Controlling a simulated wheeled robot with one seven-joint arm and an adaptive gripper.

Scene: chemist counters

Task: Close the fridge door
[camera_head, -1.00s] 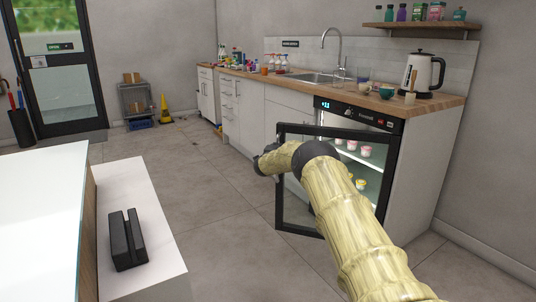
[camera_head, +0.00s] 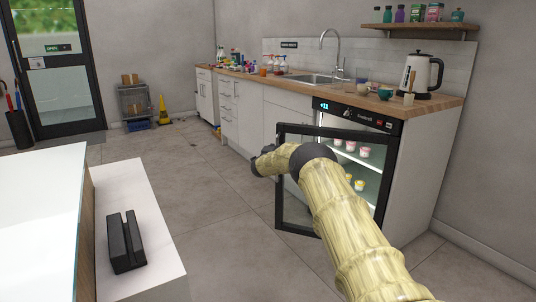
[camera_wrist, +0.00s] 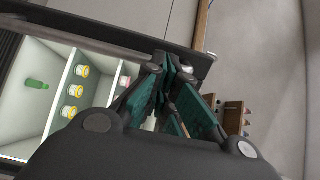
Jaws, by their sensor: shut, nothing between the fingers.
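The under-counter fridge (camera_head: 358,114) stands at the right end of the counter, its lit shelves holding small jars. Its black-framed glass door (camera_head: 279,205) stands open, swung out toward the left. My arm crosses in front of the door. My gripper (camera_head: 258,165) is at the door's free left edge; its fingertips are small and dark there, and contact cannot be told. In the wrist view my gripper (camera_wrist: 172,85) has its fingers together and empty. A dark bar, likely the door frame (camera_wrist: 115,33), runs just beyond them, with the fridge's white interior (camera_wrist: 62,75) at left.
A wooden counter (camera_head: 445,101) carries a kettle (camera_head: 422,73), cups and bottles above white cabinets (camera_head: 243,110). A white table (camera_head: 40,215) and a lower white unit with a black stand (camera_head: 126,243) are at left. The floor (camera_head: 200,180) between is clear.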

